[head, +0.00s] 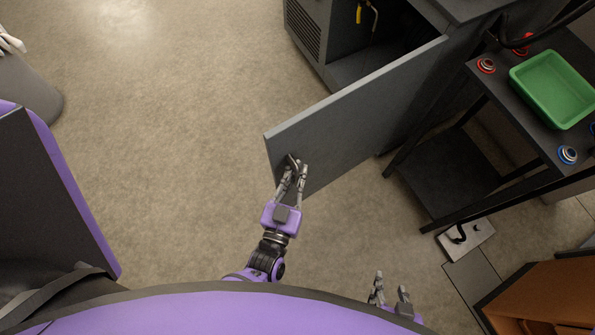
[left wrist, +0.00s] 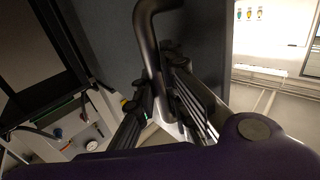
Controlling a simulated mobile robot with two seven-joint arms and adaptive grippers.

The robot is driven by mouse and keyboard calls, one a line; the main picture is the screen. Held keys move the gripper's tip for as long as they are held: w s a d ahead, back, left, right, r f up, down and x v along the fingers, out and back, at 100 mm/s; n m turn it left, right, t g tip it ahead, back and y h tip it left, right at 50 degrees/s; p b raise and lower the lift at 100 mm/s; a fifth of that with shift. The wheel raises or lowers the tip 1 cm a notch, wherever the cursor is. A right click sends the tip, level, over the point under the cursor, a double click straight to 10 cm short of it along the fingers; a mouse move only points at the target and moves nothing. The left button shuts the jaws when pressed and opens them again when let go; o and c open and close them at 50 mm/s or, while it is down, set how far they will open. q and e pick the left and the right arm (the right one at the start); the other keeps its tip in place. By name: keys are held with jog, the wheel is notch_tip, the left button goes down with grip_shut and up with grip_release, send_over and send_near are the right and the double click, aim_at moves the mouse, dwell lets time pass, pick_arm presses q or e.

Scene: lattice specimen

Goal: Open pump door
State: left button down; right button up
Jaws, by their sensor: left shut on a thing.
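The pump door (head: 350,112) is a grey panel that stands swung open from the dark grey cabinet (head: 318,40) in the head view. My left gripper (head: 296,165) is at the door's outer face, near its free edge, shut on the door handle. The left wrist view shows the dark curved handle (left wrist: 148,45) between the fingers, with the door (left wrist: 205,35) behind it. My right gripper (head: 390,285) is low in the head view, apart from the door, with its two fingers spread and nothing between them.
A dark shelf stand (head: 445,165) with a green tray (head: 553,90) and red and blue buttons stands right of the door. An orange-brown box (head: 540,300) is at the lower right. The floor (head: 170,130) left of the door is clear. A grey bin (head: 25,95) stands at the far left.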

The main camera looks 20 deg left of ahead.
pick_arm(q)
jog(key=shift+s+a+f, duration=0.2)
jog(key=shift+s+a, duration=0.05)
jog(key=shift+s, duration=0.1)
jog(key=c, duration=1.8)
grip_release()
jog(key=shift+s+r, duration=0.1)
jog(key=shift+o, duration=0.2)
jog(key=shift+d, duration=0.1)
jog(key=shift+w+r, duration=0.1)
jog(key=shift+w, duration=0.1)
